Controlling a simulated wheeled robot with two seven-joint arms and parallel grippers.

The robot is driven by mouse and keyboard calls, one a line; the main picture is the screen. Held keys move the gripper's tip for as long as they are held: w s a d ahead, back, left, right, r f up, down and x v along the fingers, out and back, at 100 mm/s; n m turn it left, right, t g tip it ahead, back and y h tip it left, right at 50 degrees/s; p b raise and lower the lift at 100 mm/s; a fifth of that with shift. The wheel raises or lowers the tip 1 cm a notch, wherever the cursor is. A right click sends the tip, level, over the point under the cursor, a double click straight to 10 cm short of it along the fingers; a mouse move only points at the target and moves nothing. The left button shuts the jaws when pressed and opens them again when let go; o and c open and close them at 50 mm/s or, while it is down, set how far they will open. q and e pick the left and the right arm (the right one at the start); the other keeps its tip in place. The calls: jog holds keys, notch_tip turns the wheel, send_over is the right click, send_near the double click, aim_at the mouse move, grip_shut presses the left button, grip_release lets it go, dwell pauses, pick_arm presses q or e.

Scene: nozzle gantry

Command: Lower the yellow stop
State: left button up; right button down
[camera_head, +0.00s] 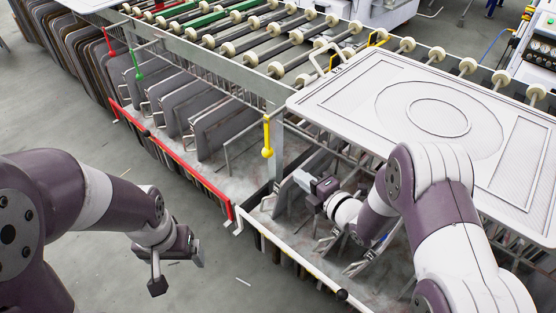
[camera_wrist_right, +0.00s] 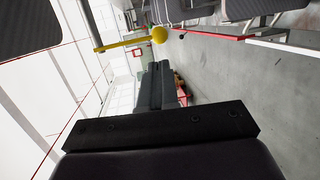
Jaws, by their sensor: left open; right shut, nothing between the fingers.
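The yellow stop (camera_head: 267,138) is a yellow rod with a ball at its lower end. In the head view it hangs upright at the corner of the frame, left of the white table top. In the right wrist view the yellow stop (camera_wrist_right: 128,42) lies across the upper part, with its ball to the right. My right gripper (camera_head: 302,179) is shut and empty, below and to the right of the stop, apart from it. Its closed fingers (camera_wrist_right: 162,85) point toward the stop's side in the wrist view. My left gripper (camera_head: 178,268) is open and empty over the floor at lower left.
A green stop (camera_head: 137,70) and a red stop (camera_head: 109,42) hang further left along the rack. A red rail (camera_head: 180,158) edges the rack of grey panels. The white table top (camera_head: 345,95) stands close above my right arm. Rollers (camera_head: 275,68) run behind.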

aim_at(271, 155)
jog(key=b+x, duration=0.1)
jog(key=x, duration=0.9)
jog(key=shift+w+a, duration=0.2)
jog(key=shift+w, duration=0.1)
